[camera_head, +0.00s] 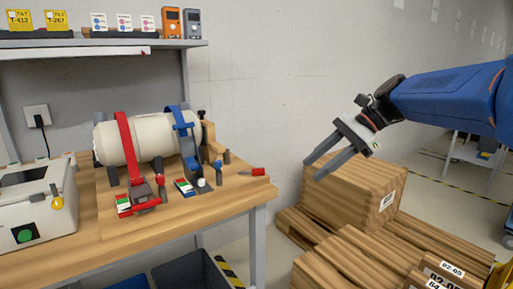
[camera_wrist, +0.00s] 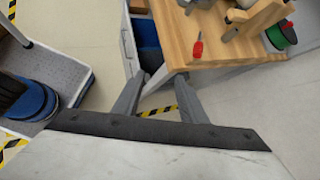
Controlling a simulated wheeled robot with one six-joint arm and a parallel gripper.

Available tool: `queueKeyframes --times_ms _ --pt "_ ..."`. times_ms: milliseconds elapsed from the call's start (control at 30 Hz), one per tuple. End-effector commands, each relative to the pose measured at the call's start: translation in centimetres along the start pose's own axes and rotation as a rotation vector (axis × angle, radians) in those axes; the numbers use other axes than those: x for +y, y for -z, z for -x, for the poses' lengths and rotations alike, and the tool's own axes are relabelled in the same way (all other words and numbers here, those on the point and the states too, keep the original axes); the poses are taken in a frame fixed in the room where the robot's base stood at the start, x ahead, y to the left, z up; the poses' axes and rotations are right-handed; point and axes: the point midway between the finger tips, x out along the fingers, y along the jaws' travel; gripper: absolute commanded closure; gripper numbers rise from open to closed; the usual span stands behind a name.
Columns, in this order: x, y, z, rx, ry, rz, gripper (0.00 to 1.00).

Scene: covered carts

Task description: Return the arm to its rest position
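My gripper (camera_head: 324,163) hangs at the end of my blue arm on the right side of the head view. It is in the air, in front of a wooden crate, to the right of the workbench. Its two fingers are spread apart with nothing between them. In the wrist view my gripper (camera_wrist: 166,88) also shows its fingers apart, with the floor and the bench corner beyond them.
The wooden workbench (camera_head: 240,193) holds a white cylinder (camera_head: 148,138) with red and blue straps, and a red-handled tool (camera_head: 252,172). Wooden crates (camera_head: 353,192) stand on a pallet at right. A grey cart (camera_wrist: 65,65) shows in the wrist view.

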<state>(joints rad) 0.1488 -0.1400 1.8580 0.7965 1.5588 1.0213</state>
Motion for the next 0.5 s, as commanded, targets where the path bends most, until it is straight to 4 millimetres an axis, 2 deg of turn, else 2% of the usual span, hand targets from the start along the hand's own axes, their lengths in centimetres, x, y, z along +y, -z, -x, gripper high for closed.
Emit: queueKeyframes --times_ms 33,100,500 --pt "1.7 0.1 -0.5 0.040 -0.003 0.049 0.62" --pt "3.8 0.6 -1.2 0.101 -0.009 0.123 0.62" --pt "15.8 5.2 -3.9 0.432 -0.117 0.588 0.62"
